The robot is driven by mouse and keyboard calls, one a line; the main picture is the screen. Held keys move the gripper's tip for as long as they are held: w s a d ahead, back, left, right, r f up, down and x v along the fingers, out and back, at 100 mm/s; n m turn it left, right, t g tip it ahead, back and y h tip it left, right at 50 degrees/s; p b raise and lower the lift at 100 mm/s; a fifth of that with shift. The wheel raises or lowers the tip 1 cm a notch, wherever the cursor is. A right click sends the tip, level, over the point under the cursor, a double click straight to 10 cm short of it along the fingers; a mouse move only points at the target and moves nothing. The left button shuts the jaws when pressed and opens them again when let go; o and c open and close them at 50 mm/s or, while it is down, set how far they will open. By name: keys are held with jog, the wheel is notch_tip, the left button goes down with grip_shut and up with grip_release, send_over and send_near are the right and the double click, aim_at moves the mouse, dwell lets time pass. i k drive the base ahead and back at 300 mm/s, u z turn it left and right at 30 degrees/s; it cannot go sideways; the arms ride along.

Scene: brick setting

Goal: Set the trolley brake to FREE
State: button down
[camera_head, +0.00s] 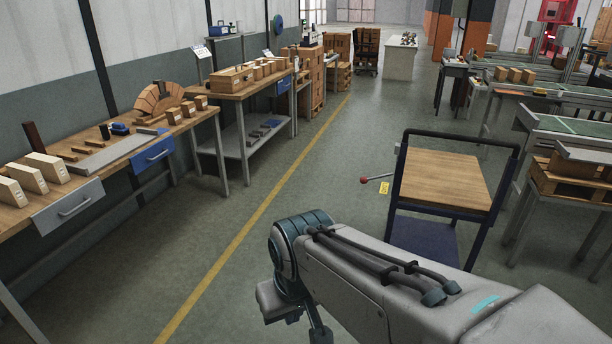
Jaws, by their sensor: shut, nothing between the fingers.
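The trolley (443,178) stands right of centre, with a wooden top, a dark frame and handle, and a blue lower shelf (424,237). A brake lever with a red ball knob (364,180) sticks out to the left from its left side, roughly level. A small yellow label (384,188) hangs just below the lever; its wording is too small to read. My arm reaches in from the lower right, in front of the trolley's lower part. Its far end bends down towards the bottom edge, and my gripper's fingers do not show.
A workbench (92,165) with bricks and drawers runs along the left wall, with another bench (244,92) behind it. Conveyor tables (575,125) and a pallet (572,182) stand on the right. The floor left of the trolley is clear, crossed by a yellow line (262,205).

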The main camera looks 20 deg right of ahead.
aim_at(363, 180)
jog(key=z, duration=0.1)
jog(key=i, duration=0.8)
jog(key=z, duration=0.9)
jog(key=i, duration=0.55)
jog(key=z, duration=0.45)
